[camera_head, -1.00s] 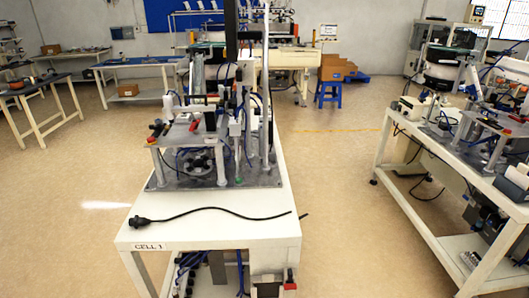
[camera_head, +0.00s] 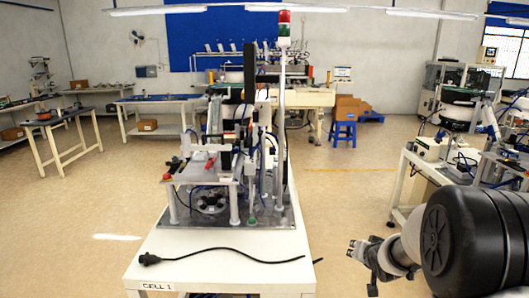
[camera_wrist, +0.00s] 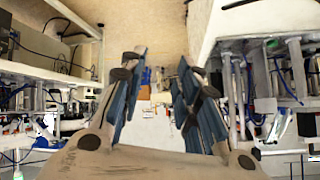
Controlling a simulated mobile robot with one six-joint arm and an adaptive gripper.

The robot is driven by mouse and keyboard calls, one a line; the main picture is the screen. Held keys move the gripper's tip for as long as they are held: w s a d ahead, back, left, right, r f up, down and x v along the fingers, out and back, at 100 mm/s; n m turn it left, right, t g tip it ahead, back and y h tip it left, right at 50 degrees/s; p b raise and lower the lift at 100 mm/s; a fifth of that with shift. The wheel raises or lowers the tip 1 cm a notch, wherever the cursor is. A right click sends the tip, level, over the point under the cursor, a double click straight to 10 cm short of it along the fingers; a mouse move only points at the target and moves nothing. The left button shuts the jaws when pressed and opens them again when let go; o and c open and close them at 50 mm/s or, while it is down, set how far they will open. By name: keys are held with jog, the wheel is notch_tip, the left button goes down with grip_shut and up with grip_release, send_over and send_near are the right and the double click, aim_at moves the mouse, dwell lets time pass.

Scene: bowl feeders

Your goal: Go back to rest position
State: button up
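My gripper (camera_wrist: 163,58) shows in the wrist view with its two fingers spread apart. Nothing is between them; only the floor and distant benches show through the gap. In the head view my arm comes in at the lower right, with its far end to the right of the white table marked CELL 1 (camera_head: 210,262). A gap of floor shows between them in the picture.
A feeder machine (camera_head: 232,170) with a signal tower (camera_head: 284,30) stands on the table, and a black cable (camera_head: 215,254) lies near its front edge. A second equipment bench (camera_head: 412,185) is behind my arm at right. Open floor (camera_head: 85,205) lies to the left.

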jog(key=s+a+r+n+g, duration=0.1)
jog(key=s+a+r, duration=0.2)
jog(key=s+r, duration=0.45)
jog(key=s+a+r+n+g, duration=0.15)
jog(key=s+a+r, duration=0.3)
jog(key=s, duration=0.65)
jog(key=s+a+n+g, duration=0.1)
jog(key=s+a, duration=0.2)
jog(key=s, duration=0.7)
jog(key=s+a+n+g+y, duration=0.1)
jog(key=s+a+g, duration=0.1)
jog(key=s, duration=0.8)
jog(key=shift+s+a, duration=0.4)
jog(key=shift+a, duration=0.5)
